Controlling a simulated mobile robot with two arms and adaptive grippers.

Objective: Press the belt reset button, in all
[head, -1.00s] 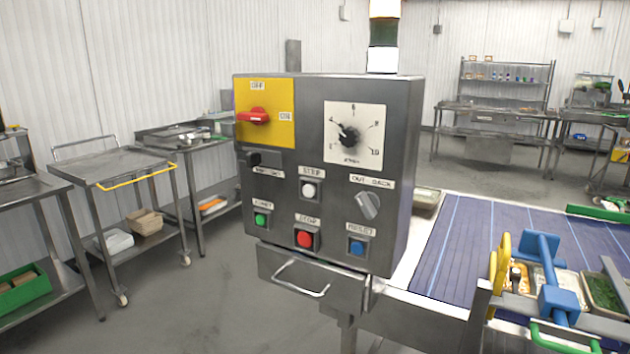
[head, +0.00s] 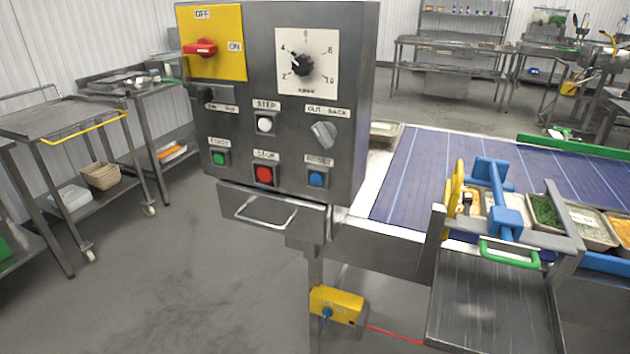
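The grey belt control panel (head: 348,120) stands upright in the middle of the head view. The blue reset button (head: 316,179) is at its lower right, under a label that reads RESET. The red stop button (head: 264,174) is to its left, and the green start button (head: 219,158) is further left. A white step button (head: 264,124) sits above them. The red switch (head: 200,48) on the yellow plate has its handle pointing sideways towards ON. The blue belt (head: 420,180) runs off to the right behind the panel. Neither gripper is in view.
A drawer with a handle (head: 266,212) hangs under the panel. A yellow box with a blue knob (head: 337,306) and a red cord sits low on the post. A steel chute (head: 490,300) juts out at the right. The floor (head: 170,270) at left front is clear.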

